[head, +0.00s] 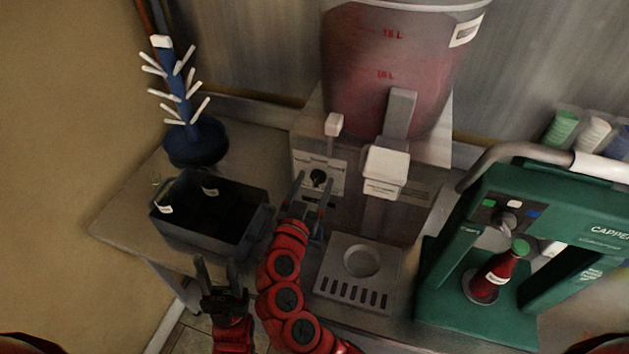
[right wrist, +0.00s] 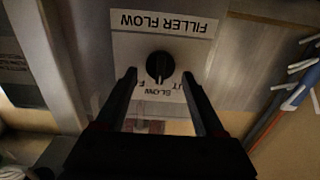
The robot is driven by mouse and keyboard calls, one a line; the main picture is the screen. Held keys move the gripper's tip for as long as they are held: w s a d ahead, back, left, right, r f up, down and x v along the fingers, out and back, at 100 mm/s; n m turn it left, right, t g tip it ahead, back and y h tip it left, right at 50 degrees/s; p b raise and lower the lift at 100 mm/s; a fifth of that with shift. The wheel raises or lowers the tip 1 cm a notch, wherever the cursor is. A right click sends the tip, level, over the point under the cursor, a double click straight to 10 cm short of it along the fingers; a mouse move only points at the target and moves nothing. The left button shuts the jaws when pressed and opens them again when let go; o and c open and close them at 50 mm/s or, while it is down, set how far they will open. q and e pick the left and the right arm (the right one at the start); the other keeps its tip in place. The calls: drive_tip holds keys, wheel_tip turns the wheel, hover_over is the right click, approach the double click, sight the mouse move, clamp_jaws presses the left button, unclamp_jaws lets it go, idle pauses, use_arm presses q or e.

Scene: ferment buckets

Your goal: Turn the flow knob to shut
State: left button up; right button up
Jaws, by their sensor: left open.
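The flow knob (head: 318,177) is a small round black knob on a white label plate on the front of the grey filler machine (head: 408,211). In the right wrist view the knob (right wrist: 160,66) shows upside down with its label, with "FILLER FLOW", "SLOW" and partly hidden words around it. Its exact setting is hard to read. My right gripper (head: 313,190) is open, its two fingers pointing at the plate on either side of the knob, apart from it. My left gripper (head: 217,274) is open and empty, low in front of the black crate.
A clear bucket of red liquid (head: 385,65) stands on the filler. The black crate (head: 254,222) and a blue bottle tree (head: 190,135) are at left. A green capper (head: 462,310) with a red bottle (head: 493,277) stands at right. A drip tray (head: 340,268) lies below the spout.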

clamp_jaws()
drive_tip(key=shift+f+n+b, duration=0.1)
drive_tip(key=shift+n+b, duration=0.6)
drive_tip(key=shift+n, duration=0.1)
drive_tip(key=shift+a+n+b, duration=0.2)
drive_tip(key=shift+n+b, duration=0.5)
drive_tip(key=shift+n, duration=0.5)
drive_tip(key=shift+w+a+n+b, duration=0.1)
drive_tip(key=shift+n+b, duration=0.25)
drive_tip(key=shift+n, duration=2.15)
